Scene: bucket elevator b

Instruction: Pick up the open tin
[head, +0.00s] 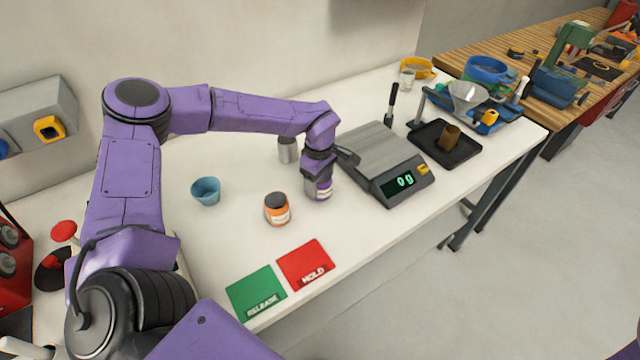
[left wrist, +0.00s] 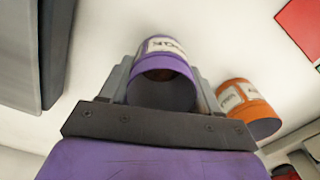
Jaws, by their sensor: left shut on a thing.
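A purple tin (head: 319,190) with a white label is between the fingers of my left gripper (head: 318,180), which comes down over it from above. In the left wrist view the purple tin (left wrist: 165,70) shows an open mouth and a dark grey hollow inside. The left gripper (left wrist: 163,85) is shut on it, one finger on each side. I cannot tell whether the tin's base touches the white table. My right gripper is not in view.
An orange tin (head: 277,210) stands close by, front left. A blue cup (head: 206,191) and a metal cylinder (head: 288,150) stand behind. A scale (head: 377,150) reading 0 g is right. Green (head: 256,292) and red (head: 305,264) cards lie at the front edge.

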